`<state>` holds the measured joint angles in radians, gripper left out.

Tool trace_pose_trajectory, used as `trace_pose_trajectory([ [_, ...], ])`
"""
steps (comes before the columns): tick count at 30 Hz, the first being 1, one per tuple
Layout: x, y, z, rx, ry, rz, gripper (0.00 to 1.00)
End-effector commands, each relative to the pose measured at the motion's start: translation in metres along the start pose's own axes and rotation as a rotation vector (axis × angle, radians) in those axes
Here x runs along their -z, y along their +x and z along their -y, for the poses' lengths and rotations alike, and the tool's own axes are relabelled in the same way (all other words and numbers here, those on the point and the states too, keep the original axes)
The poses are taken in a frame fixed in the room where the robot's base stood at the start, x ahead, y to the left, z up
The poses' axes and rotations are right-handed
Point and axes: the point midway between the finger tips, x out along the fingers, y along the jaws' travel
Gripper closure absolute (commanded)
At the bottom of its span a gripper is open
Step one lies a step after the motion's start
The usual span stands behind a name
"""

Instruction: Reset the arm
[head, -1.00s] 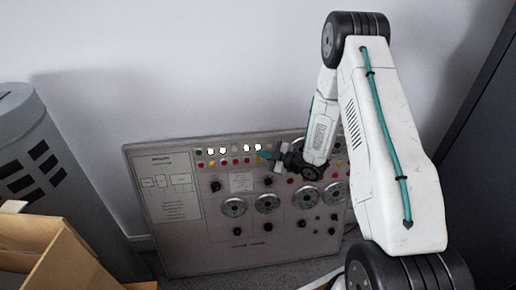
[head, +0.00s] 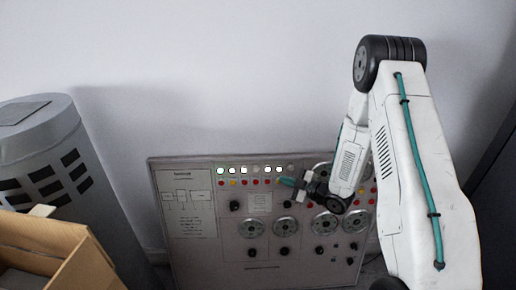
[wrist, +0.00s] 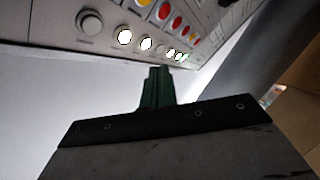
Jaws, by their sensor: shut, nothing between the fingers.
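My gripper (head: 287,182) is at the end of my white arm, in front of the upper part of a grey control panel (head: 190,250) in the head view. Its green fingers are shut with nothing between them. They also show in the wrist view (wrist: 158,88), pointing toward a row of lit white lamps (wrist: 146,43) and coloured buttons (wrist: 163,10). Whether the fingertips touch the panel I cannot tell. My arm is bent, with its elbow high at the right of the head view, and hides part of the panel's right side.
A grey bin (head: 60,150) with dark slots stands at the left. An open cardboard box (head: 75,268) is in front of it. A white wall is behind the panel. A dark surface (head: 500,200) rises at the right edge.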

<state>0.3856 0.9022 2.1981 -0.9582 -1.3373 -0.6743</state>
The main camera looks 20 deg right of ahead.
Motion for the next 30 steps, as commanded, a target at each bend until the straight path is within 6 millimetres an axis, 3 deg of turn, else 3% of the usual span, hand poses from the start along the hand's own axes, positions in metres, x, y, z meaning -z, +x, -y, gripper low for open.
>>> trace_pose_trajectory([
  [5, -0.006, 0.0, 0.005, 0.023, 0.029, 0.032, 1.0],
  [8, -0.029, -0.004, 0.018, 0.078, 0.083, 0.147, 1.0],
  [12, -0.072, -0.028, 0.042, 0.169, 0.212, 0.432, 1.0],
  [17, -0.083, -0.07, 0.032, 0.208, 0.341, 0.771, 1.0],
  [20, -0.068, -0.103, 0.017, 0.2, 0.43, 0.977, 1.0],
  [23, -0.04, -0.137, 0.003, 0.177, 0.525, 1.155, 1.0],
  [30, 0.057, -0.208, -0.013, 0.111, 0.748, 1.448, 1.0],
])
